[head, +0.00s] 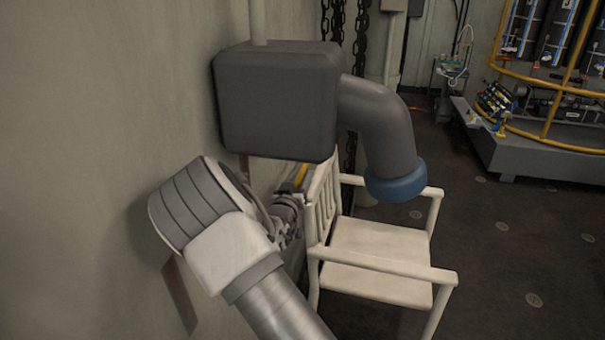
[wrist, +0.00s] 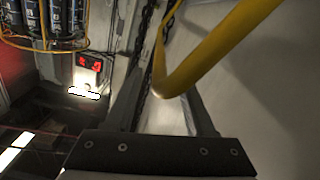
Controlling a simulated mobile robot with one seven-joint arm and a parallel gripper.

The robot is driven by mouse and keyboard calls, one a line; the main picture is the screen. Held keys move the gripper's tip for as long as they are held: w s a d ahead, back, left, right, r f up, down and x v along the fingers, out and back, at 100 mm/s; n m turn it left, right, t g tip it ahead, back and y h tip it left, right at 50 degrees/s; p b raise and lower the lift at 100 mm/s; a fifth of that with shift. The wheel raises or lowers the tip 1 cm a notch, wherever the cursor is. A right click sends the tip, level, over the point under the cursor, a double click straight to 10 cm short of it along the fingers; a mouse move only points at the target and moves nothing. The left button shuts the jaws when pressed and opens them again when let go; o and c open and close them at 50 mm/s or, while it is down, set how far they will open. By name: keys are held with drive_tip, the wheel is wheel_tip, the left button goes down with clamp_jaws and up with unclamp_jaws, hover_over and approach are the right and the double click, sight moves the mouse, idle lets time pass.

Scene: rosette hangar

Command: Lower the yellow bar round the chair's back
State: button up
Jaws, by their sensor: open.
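The white chair (head: 375,252) with a slatted back and armrests stands close to the left wall in the head view. The yellow bar (head: 301,176) shows only as a short piece at the chair's back. Most of it is hidden by the back and a dark box. In the wrist view the yellow bar (wrist: 215,45) runs in from the upper right and bends near the middle. My gripper (head: 294,200) is behind the chair's back, partly hidden by my arm. In the wrist view its jaws are open, one finger each side of the bend; I cannot tell whether they touch it.
A dark grey box (head: 278,100) with a thick bent pipe (head: 380,125) ending in a blue collar overhangs the chair. Dark chains (head: 361,40) hang behind. A yellow-railed platform (head: 545,140) stands at the right. The floor right of the chair is clear.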

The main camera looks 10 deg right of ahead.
sight(303, 171)
drive_tip(key=shift+x, duration=1.85)
drive_tip(key=shift+c, duration=0.2)
clamp_jaws()
